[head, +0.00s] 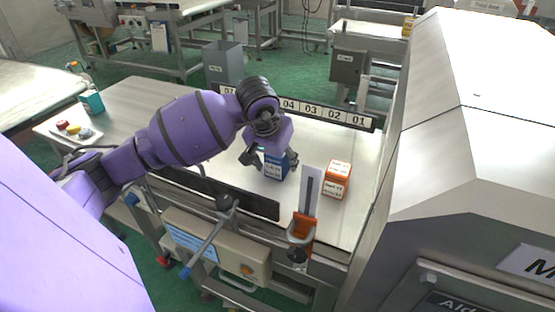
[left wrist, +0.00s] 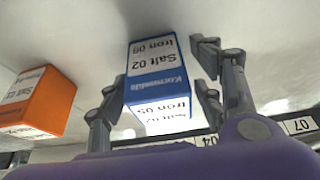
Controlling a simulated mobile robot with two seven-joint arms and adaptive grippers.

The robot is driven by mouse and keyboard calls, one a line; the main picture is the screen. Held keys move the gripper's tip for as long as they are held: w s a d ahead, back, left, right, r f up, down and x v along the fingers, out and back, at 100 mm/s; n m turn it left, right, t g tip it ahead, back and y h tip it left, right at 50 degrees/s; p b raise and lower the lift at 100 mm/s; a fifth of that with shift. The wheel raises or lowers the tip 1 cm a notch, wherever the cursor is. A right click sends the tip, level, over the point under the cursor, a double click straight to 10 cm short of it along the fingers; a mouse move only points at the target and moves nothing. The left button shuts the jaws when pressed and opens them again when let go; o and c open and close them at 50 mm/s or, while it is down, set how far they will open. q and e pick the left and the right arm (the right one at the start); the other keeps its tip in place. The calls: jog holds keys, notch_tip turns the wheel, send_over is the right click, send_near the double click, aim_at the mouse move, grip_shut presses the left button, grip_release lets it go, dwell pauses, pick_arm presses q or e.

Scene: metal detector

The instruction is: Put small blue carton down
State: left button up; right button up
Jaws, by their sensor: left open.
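The small blue carton (head: 275,167) stands upright on the steel table (head: 335,220), left of an orange carton. In the left wrist view the blue carton (left wrist: 157,72) has white labels reading Salt 02 and Iron. My left gripper (head: 270,160) is open, with its fingers on either side of the blue carton. The left wrist view shows a gap between the carton and the right-hand fingers; whether the left-hand fingers touch it, I cannot tell. My arm and gripper hide part of the carton in the head view. My right gripper is not in view.
The orange carton (head: 337,180) stands close by on the right, behind an upright metal plate (head: 310,190) with an orange clamp. A numbered strip (head: 312,109) runs along the back edge. The large metal detector housing (head: 475,130) bounds the right side.

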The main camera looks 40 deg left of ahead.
pick_arm(q)
jog(key=v, duration=1.2)
jog(key=shift+p, duration=0.4)
jog(key=shift+s+r, duration=0.1)
